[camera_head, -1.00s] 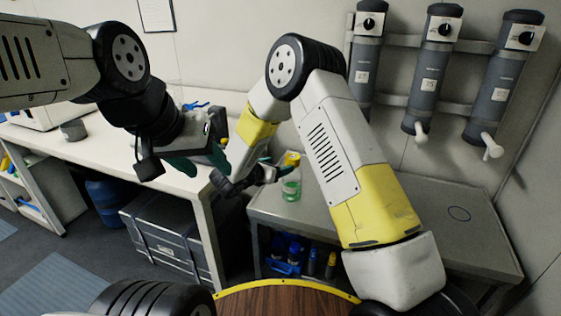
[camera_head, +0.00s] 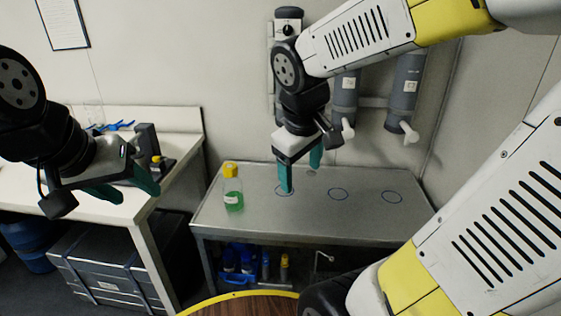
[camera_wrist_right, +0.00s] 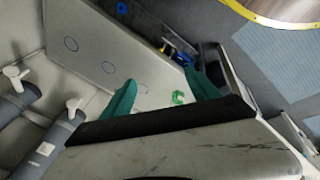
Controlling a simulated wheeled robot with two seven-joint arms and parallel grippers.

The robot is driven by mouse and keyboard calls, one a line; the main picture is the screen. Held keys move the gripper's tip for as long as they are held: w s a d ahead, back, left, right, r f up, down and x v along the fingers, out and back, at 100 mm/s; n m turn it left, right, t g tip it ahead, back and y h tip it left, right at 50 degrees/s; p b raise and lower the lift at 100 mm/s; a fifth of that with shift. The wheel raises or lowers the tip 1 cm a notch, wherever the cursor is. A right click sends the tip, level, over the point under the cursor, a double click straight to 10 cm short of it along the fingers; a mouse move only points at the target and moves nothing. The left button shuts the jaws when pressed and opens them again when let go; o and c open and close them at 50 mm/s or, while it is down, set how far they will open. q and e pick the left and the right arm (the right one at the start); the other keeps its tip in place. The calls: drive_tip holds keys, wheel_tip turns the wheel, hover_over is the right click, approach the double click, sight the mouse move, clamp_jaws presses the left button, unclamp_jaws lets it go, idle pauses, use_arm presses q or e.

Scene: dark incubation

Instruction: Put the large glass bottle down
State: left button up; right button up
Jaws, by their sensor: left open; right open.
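The glass bottle (camera_head: 233,194) has a yellow cap and green liquid. It stands upright on the metal table, left of the drawn circles. My right gripper (camera_head: 300,170) is open and empty above the table, to the right of the bottle and apart from it. In the right wrist view, green from what looks like the bottle (camera_wrist_right: 178,97) shows between the open fingers (camera_wrist_right: 160,80), beyond them. My left gripper (camera_head: 124,188) is open and empty at the left, in front of the white bench.
The metal table (camera_head: 370,222) has several circles drawn on its top, and its right part is clear. Grey cylinders with white spouts (camera_head: 402,95) hang on the wall behind. The white bench (camera_head: 180,140) adjoins at the left. Blue items (camera_head: 238,260) sit under the table.

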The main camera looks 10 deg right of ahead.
drive_tip(key=s+a+r+m+t+y, duration=0.2)
drive_tip(key=s+a+r+m+y, duration=0.1)
drive_tip(key=s+m, duration=0.1)
drive_tip(key=shift+s+r+m+t, duration=0.3)
drive_tip(key=shift+s+r+m, duration=0.1)
drive_tip(key=shift+m, duration=0.2)
